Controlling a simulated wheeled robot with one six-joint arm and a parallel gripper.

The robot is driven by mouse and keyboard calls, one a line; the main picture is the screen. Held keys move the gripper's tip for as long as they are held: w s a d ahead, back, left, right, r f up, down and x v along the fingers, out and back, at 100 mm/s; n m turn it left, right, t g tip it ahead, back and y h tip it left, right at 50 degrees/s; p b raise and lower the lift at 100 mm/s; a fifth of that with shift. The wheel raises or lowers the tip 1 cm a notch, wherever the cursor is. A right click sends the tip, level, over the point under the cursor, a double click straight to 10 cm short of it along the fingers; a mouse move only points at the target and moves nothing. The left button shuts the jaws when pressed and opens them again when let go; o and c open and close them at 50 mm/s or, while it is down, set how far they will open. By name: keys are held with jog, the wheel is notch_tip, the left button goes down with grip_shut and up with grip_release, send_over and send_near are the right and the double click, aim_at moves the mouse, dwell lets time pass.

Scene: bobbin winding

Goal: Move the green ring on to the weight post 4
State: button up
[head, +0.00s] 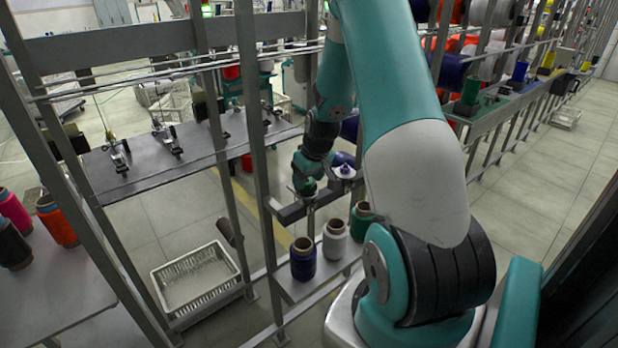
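My arm reaches down to a small dark rail (293,212) in the middle of the head view. My gripper (306,187) is at the rail's left part, small and partly hidden by my own wrist. A small dark green piece (308,188), perhaps the green ring, shows right at the gripper. I cannot tell whether the fingers hold it or are around it. To the right on the rail is a small white post with a purple ring (345,171). I cannot read any post numbers, so post 4 cannot be singled out.
Below the rail, a purple bobbin (303,260), a white bobbin (334,240) and a green bobbin (361,221) stand on a shelf. Upright metal frame bars (250,120) stand close to the rail. A white basket (196,280) is on the floor at the left.

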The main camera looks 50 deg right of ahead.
jog(key=c, duration=0.8)
jog(key=shift+r+p, duration=1.6)
jog(key=shift+r, duration=0.6)
jog(key=shift+c, duration=0.2)
